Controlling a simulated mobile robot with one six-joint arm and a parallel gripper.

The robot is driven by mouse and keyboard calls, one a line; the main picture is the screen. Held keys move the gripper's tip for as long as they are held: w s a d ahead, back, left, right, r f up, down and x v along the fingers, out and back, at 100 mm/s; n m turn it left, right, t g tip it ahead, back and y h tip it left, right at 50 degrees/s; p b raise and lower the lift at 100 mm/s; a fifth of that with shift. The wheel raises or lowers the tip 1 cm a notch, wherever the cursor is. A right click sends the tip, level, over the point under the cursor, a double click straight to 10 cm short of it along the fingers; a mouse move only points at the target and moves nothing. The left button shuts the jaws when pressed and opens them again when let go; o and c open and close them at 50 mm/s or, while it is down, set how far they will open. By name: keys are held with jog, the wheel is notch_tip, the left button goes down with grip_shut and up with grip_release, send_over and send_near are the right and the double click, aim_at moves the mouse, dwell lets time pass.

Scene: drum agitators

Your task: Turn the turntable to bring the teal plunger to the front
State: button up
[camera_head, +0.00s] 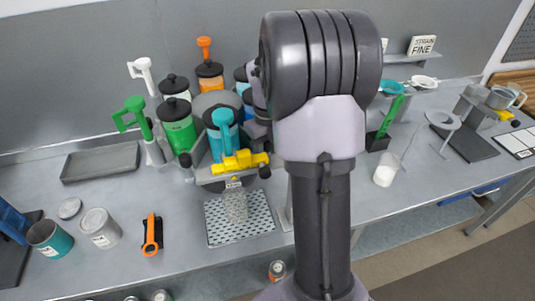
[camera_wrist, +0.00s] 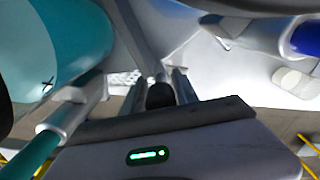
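The turntable (camera_head: 215,178) stands at the back of the bench and carries several drums with coloured plungers. The teal plunger (camera_head: 222,128) is upright at the teal drum (camera_head: 213,150), on the front side behind a yellow part (camera_head: 240,160). The green plunger (camera_head: 135,115) is at the left, the white (camera_head: 143,72) and orange (camera_head: 204,47) ones at the back. My arm hides my gripper in the head view. In the wrist view my gripper (camera_wrist: 168,90) has its fingers apart with a dark rounded knob (camera_wrist: 160,95) between them; contact is unclear. A teal drum (camera_wrist: 60,45) fills the left.
A clear cup (camera_head: 235,205) stands on a perforated tray (camera_head: 255,215) in front of the turntable. A grey tray (camera_head: 100,162), cans (camera_head: 100,228) and an orange tool (camera_head: 152,233) are on the left. A white cup (camera_head: 386,171) and a stand (camera_head: 470,140) are on the right.

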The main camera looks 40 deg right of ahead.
notch_tip(320, 180, up, 18)
jog(key=p, duration=0.4)
jog(key=shift+f, duration=0.25)
